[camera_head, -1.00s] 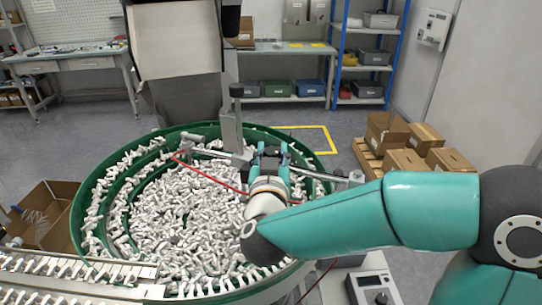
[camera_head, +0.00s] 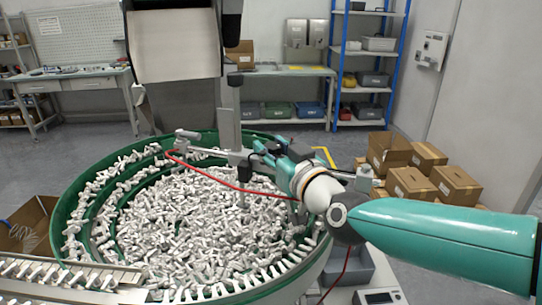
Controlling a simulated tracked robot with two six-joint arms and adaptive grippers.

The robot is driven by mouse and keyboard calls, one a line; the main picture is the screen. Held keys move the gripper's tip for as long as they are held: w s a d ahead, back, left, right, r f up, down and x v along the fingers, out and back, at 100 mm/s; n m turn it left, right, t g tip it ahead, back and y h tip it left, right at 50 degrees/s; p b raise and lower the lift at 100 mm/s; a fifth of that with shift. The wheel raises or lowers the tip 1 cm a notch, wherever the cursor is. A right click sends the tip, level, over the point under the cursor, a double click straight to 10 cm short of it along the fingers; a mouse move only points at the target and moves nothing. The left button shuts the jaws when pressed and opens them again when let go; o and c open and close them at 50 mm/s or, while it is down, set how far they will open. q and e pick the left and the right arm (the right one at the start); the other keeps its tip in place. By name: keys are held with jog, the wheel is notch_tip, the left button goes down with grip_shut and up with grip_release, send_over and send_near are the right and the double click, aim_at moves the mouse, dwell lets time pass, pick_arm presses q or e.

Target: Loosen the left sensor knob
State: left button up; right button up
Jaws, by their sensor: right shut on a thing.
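A grey sensor bar (camera_head: 216,153) runs across the green-rimmed bowl feeder (camera_head: 80,190), held on an upright post (camera_head: 229,115). A small grey sensor head (camera_head: 187,137) with a red cable (camera_head: 215,180) sits at the bar's left end. My right gripper (camera_head: 260,149) reaches in from the right, at the bar just right of the post. My left gripper is not in view.
A feeder track (camera_head: 60,272) crosses the lower left. Cardboard boxes (camera_head: 410,183) stand at right, and a large panel (camera_head: 173,40) hangs above the bowl.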

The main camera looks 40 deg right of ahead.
jog(key=shift+r, duration=0.15)
jog(key=o, duration=1.2)
jog(key=shift+w, duration=0.1)
jog(key=shift+c, duration=0.2)
jog(key=s+a, duration=0.1)
jog(key=s, duration=1.1)
jog(key=shift+a, duration=0.2)
